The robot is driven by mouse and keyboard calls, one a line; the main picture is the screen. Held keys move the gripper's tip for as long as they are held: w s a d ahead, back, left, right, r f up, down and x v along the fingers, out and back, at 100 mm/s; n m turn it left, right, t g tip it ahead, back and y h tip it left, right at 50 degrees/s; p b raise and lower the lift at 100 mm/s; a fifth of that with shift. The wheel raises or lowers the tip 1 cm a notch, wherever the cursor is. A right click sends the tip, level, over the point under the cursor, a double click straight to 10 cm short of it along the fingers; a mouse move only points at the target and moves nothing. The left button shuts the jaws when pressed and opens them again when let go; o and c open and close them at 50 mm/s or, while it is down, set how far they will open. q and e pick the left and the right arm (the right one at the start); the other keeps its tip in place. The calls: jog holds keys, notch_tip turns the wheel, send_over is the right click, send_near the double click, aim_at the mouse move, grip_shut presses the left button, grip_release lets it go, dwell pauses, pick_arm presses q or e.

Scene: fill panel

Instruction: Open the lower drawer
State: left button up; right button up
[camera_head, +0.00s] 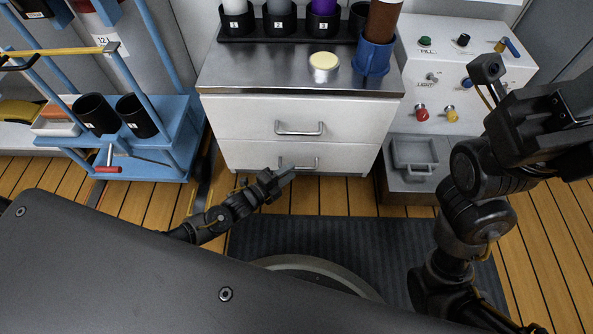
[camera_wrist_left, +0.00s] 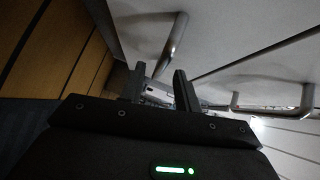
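The lower drawer (camera_head: 243,154) is the lower white front of the cabinet and looks closed, flush under the upper drawer. Its metal bar handle (camera_head: 312,164) is partly covered by my left gripper (camera_head: 284,174), which is at the handle's left end. In the left wrist view the lower handle (camera_wrist_left: 174,45) stands just beyond the left fingertips (camera_wrist_left: 159,83). The two fingers are apart with a gap between them, and nothing is clearly held. I cannot tell whether they touch the handle. My right gripper (camera_head: 487,75) is raised at the right; its fingers are unclear.
The upper drawer (camera_head: 245,118) has its own handle (camera_head: 299,131). A steel top (camera_head: 270,76) carries a round yellowish piece, cups and a blue holder. A control panel (camera_head: 462,65) and grey bin (camera_head: 414,157) stand right; a blue rack (camera_head: 178,130) stands left.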

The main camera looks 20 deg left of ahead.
aim_at(296, 168)
pick_arm(q)
jog(key=shift+b+x, duration=0.6)
jog(key=shift+x, duration=1.25)
grip_shut()
